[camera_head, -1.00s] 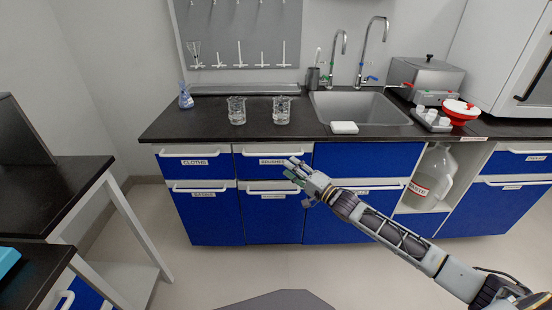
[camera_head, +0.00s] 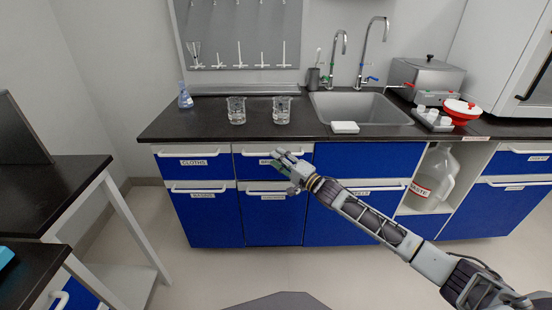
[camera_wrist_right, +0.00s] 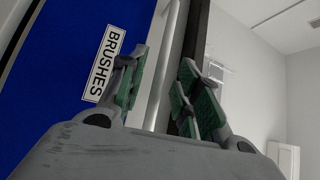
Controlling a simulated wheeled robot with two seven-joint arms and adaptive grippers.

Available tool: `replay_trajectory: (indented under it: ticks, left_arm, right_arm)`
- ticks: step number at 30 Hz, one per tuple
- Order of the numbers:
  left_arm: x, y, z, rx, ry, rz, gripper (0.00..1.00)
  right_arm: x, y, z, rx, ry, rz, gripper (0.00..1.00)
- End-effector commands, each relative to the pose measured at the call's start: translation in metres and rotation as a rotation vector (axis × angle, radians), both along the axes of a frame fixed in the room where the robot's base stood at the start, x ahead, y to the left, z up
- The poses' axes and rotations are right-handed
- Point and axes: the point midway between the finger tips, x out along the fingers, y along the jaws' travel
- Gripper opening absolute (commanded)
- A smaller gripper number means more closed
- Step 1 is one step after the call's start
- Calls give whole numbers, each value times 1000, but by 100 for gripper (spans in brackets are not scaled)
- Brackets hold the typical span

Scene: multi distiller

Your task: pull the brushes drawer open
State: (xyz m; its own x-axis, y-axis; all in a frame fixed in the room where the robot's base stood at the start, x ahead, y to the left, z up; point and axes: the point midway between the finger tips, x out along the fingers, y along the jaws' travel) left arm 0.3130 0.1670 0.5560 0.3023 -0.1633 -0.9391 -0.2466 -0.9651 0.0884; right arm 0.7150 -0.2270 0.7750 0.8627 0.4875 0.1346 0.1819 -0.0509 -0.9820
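The blue brushes drawer (camera_head: 248,171) is in the upper row under the counter, flush with its neighbours and closed. In the right wrist view its front (camera_wrist_right: 50,75) and BRUSHES label (camera_wrist_right: 104,64) are on the left. Its white bar handle (camera_head: 257,154) also shows in the wrist view (camera_wrist_right: 166,62), running between the two green-padded fingers. My right gripper (camera_head: 281,159) is at the drawer's front, near the right part of the handle, and hides part of the label. In the wrist view the right gripper (camera_wrist_right: 163,90) is open, with gaps beside the bar. My left gripper is not in view.
The cloths drawer (camera_head: 190,173) is to the left, with cupboard doors below. Two glass beakers (camera_head: 236,111) (camera_head: 281,111) stand on the black counter (camera_head: 205,127) above. A dark side table (camera_head: 60,190) is at the left. The floor before the cabinet is clear.

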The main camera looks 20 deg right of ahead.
Motion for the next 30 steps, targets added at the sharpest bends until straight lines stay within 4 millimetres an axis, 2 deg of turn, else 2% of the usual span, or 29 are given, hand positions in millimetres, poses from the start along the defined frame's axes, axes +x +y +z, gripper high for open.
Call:
replay_trajectory:
  ticks: [9,22,30]
  left_arm:
    - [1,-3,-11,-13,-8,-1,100]
    - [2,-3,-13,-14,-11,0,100]
    - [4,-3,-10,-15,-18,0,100]
  right_arm:
    - [14,8,2,0,-1,0,33]
    - [16,9,3,0,0,0,33]
    - [16,9,3,-1,0,0,0]
